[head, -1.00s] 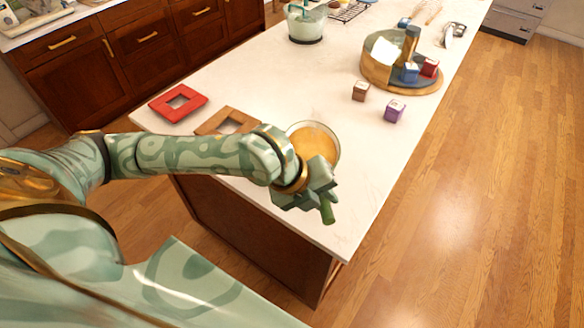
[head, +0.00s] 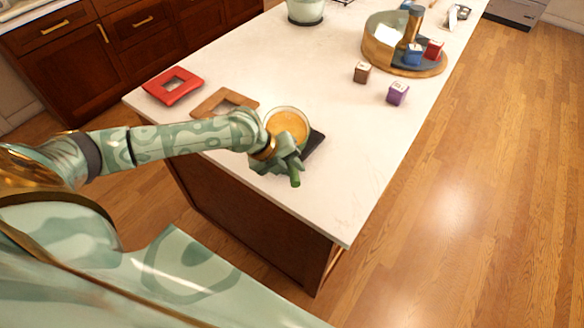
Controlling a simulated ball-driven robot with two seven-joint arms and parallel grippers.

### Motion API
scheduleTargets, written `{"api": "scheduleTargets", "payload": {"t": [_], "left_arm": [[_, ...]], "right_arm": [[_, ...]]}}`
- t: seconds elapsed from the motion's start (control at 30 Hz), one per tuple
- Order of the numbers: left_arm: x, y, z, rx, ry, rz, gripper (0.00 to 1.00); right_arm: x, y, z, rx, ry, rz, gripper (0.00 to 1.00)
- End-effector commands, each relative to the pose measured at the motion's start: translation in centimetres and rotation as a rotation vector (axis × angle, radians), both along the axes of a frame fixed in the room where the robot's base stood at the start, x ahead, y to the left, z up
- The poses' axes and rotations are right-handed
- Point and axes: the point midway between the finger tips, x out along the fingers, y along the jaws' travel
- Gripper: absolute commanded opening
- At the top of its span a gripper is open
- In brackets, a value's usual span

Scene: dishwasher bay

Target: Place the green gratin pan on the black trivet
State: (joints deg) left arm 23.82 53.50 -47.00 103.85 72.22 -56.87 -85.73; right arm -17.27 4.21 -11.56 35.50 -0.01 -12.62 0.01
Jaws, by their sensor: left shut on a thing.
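The gratin pan (head: 287,126) is a round, pale-rimmed dish with orange-yellow contents and a green handle (head: 295,179). My left gripper (head: 286,166) is shut on the handle at the pan's near side. The black trivet (head: 315,144) shows as a dark corner at the lower right of the pan, near the counter's front end. The pan and gripper hide the rest of it. The pan overlaps the trivet in the picture, shifted to its upper left; I cannot tell whether they touch. My right gripper is not in view.
A brown square trivet (head: 208,104) lies just left of the pan, and a red one (head: 173,77) farther left. A brown cube (head: 362,72), a purple cube (head: 397,93) and a round wooden tray (head: 427,70) stand farther back. The counter's near right part is clear.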

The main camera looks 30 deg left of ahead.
Motion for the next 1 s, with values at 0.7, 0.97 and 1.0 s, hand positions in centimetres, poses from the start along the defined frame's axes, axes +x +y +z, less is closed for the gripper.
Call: {"api": "scheduleTargets", "payload": {"t": [0.7,0.97,1.0], "left_arm": [[0.0,0.0,-0.3,0.000,0.000,-0.001,0.43],[-1.3,1.5,2.8,0.005,-0.003,-0.001,0.43],[-1.7,1.8,3.6,0.005,-0.003,-0.001,0.43]], "right_arm": [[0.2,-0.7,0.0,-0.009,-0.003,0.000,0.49],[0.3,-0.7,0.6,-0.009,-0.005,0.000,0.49],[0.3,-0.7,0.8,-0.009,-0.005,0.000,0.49]]}}
